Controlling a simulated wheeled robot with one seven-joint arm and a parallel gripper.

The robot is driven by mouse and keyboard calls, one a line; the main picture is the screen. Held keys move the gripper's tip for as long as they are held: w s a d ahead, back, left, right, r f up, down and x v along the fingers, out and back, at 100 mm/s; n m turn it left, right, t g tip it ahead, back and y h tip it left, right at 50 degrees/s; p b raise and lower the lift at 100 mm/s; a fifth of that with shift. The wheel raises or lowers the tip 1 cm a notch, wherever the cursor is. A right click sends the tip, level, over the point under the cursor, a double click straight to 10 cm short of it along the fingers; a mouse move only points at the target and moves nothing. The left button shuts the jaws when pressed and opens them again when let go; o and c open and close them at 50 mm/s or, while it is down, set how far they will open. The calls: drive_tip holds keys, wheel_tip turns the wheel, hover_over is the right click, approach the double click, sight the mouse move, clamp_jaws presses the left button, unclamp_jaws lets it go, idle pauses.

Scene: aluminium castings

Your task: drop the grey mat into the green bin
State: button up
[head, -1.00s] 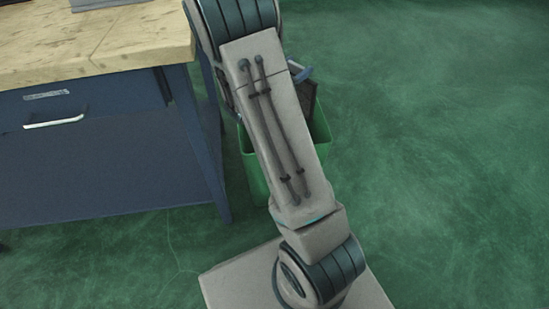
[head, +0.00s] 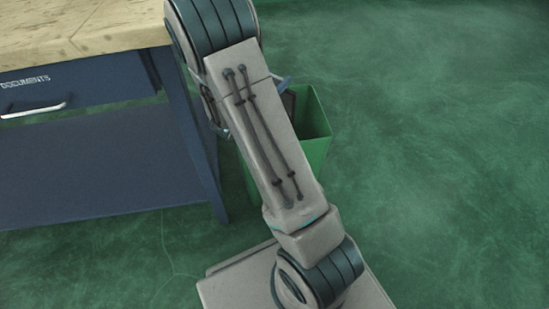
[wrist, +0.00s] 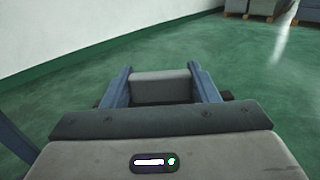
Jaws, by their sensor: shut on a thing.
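The green bin (head: 316,150) stands on the floor behind my arm in the head view, to the right of the workbench. My arm covers its left part. My gripper (wrist: 161,76) is shut on the grey mat (wrist: 160,88), which shows as a pale grey piece between the two blue fingers in the wrist view. In the head view a blue finger and a dark grey edge show beside my arm at the bin's upper left. My arm hides most of the gripper there, so I cannot tell whether the mat is over the opening. The bin does not show in the wrist view.
A workbench (head: 80,35) with a wooden top, a blue frame and a documents drawer (head: 70,88) stands at the left, close to my arm. Green floor is open on the right. The wrist view shows a white wall (wrist: 90,35) and distant grey boxes (wrist: 262,8).

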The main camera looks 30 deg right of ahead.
drive_tip(key=o, duration=1.4)
drive_tip(key=shift+c, duration=0.2)
drive_tip(key=shift+r, duration=0.1)
wheel_tip(320, 180, up, 5)
drive_tip(key=p, duration=0.3)
drive_tip(key=s+d+r+p, duration=0.3)
drive_tip(key=s+d+r, duration=0.3)
drive_tip(key=s+d, duration=0.2)
drive_tip(key=shift+s+p, duration=0.3)
drive_tip(key=shift+p, duration=0.1)
drive_tip(key=shift+f, duration=0.1)
